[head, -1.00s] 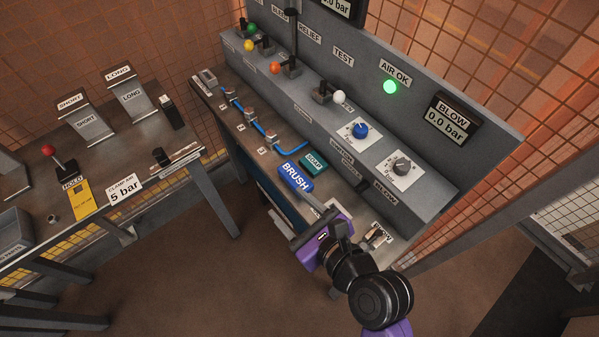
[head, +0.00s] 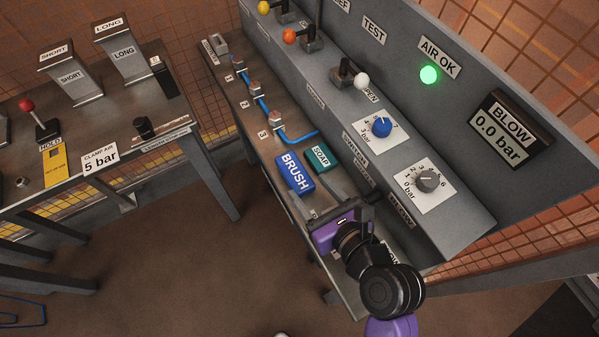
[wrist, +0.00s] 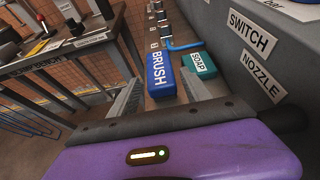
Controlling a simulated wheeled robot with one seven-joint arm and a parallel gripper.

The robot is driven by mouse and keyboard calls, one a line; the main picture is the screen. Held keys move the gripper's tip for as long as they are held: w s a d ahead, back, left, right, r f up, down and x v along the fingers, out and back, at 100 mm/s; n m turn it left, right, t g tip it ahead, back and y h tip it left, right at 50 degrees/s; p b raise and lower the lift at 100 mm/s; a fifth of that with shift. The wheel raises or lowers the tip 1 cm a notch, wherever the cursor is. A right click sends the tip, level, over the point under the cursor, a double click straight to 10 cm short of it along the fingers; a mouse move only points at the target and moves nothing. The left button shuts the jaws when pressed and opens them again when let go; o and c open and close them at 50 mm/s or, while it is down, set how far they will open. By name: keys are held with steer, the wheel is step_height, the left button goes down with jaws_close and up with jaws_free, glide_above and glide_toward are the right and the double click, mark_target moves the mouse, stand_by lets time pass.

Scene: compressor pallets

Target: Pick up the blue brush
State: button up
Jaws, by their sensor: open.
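The blue brush (head: 294,174) is a blue block with white BRUSH lettering on its top. It lies on the narrow grey bench in front of the control panel, left of the teal soap block (head: 320,158). In the wrist view the brush (wrist: 160,75) is ahead of my gripper, near the middle, with the soap (wrist: 199,66) to its right. My gripper (wrist: 160,94) is open, its fingers spread to either side of the brush's near end. In the head view my gripper (head: 320,205) is just below the brush. I cannot tell whether the fingers touch it.
A blue hose (head: 265,108) runs along the bench beyond the brush. The control panel (head: 345,110) with knobs and levers rises on the right. A second table (head: 110,120) with a red-knobbed lever stands at left. Open floor (head: 180,270) lies between and in front.

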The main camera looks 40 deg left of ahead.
mark_target(297, 174)
steer(key=shift+w+a+f, duration=0.25)
steer(key=shift+a+f, duration=0.05)
steer(key=shift+a, duration=0.2)
steer(key=x, duration=0.6)
steer(key=shift+a, duration=0.35)
steer(key=c, duration=1.2)
